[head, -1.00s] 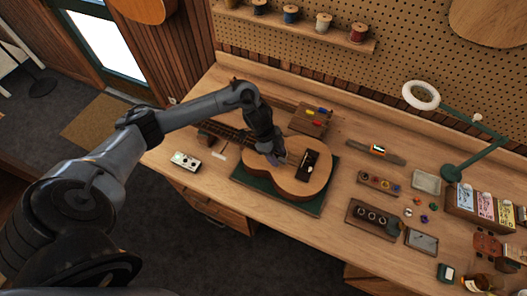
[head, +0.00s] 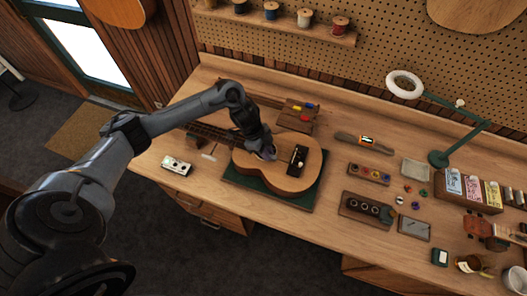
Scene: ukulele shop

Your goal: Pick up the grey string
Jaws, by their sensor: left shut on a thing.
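The ukulele (head: 288,180) lies face up on a dark green mat (head: 308,203) on the bench, its neck toward the left. Its black bridge (head: 298,158) shows to the right of my left gripper. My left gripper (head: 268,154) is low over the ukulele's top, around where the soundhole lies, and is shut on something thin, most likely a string. The string is too small to make out, and its colour does not show. The wrist and fingers hide the soundhole. My right gripper is not in view.
A small white-topped box (head: 177,166) is left of the ukulele. A wooden block with coloured pieces (head: 297,118) is behind it. A tray with round parts (head: 367,209) and a green lamp (head: 438,158) stand to the right.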

